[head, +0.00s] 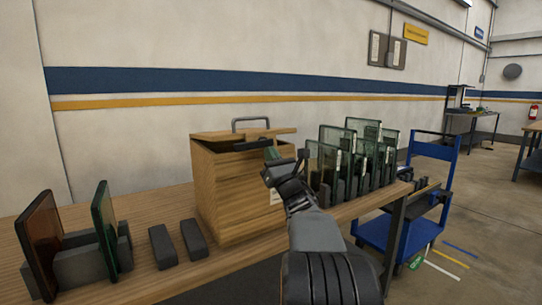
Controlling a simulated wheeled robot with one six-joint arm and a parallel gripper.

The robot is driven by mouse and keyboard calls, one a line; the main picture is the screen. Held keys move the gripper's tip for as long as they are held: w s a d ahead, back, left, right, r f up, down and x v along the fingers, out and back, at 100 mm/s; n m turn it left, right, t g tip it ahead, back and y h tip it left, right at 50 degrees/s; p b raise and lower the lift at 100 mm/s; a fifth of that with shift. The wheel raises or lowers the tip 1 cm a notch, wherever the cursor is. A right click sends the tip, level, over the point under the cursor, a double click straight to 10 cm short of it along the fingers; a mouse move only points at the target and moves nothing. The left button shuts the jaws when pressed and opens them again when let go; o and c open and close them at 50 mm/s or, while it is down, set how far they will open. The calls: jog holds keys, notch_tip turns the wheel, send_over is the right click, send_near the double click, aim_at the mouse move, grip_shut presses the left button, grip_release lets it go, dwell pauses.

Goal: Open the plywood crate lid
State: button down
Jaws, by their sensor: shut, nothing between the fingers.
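The plywood crate (222,197) stands on the wooden bench in the middle of the head view. Its lid (215,135) lies across the top, with a grey handle (251,120) rising behind it. The lid looks slightly raised, with a dark gap under its front edge, but how far it is lifted is hard to tell. My gripper (270,155) is shut and empty at the crate's upper right front, just below the lid's edge. Whether it touches the lid cannot be told. My arm hides the crate's lower right side.
Several glass panes (336,150) stand in racks right of the crate. An amber pane (40,243) and a green pane (105,230) stand at the left. A blue cart (432,151) stands beyond the bench's right end.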

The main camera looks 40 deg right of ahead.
jog(key=shift+w+a+r+y+p, duration=0.15)
jog(key=shift+r+y+p, duration=0.15)
jog(key=shift+r+p, duration=0.2)
